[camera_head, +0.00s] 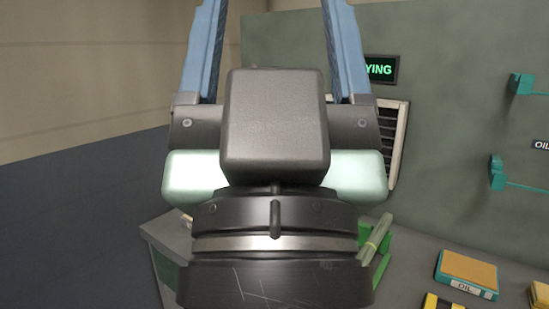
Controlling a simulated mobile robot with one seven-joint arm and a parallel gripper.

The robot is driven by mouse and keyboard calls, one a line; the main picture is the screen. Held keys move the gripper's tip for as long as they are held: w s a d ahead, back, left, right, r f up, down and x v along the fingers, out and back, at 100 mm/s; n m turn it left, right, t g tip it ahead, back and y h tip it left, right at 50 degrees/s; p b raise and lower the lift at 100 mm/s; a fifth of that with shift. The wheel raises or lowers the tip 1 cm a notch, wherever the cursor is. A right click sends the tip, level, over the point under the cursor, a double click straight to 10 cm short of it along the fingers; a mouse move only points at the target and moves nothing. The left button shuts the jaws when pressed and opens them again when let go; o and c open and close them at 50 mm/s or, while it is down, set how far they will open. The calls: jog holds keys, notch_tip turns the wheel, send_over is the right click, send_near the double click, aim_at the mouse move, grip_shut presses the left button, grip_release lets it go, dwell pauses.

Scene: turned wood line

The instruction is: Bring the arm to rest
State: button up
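My gripper (275,40) fills the middle of the head view, very close to the camera, with its blue fingers pointing up. The two fingers stand wide apart, and only the wall shows between them. Their tips are cut off by the top edge of the frame. No held thing shows between the visible parts of the fingers. The dark gripper body and wrist hide the middle of the scene behind them.
Behind is a grey-green panel (450,130) with a lit sign ending in "YING" (381,70), a louvred vent (392,135) and teal brackets (511,174). On the grey bench (420,250) are a green holder (402,245) with rods and an "OIL" block (467,272).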

notch_tip(320, 180, up, 15)
jog(key=p, duration=1.2)
jog(key=shift+f, duration=0.2)
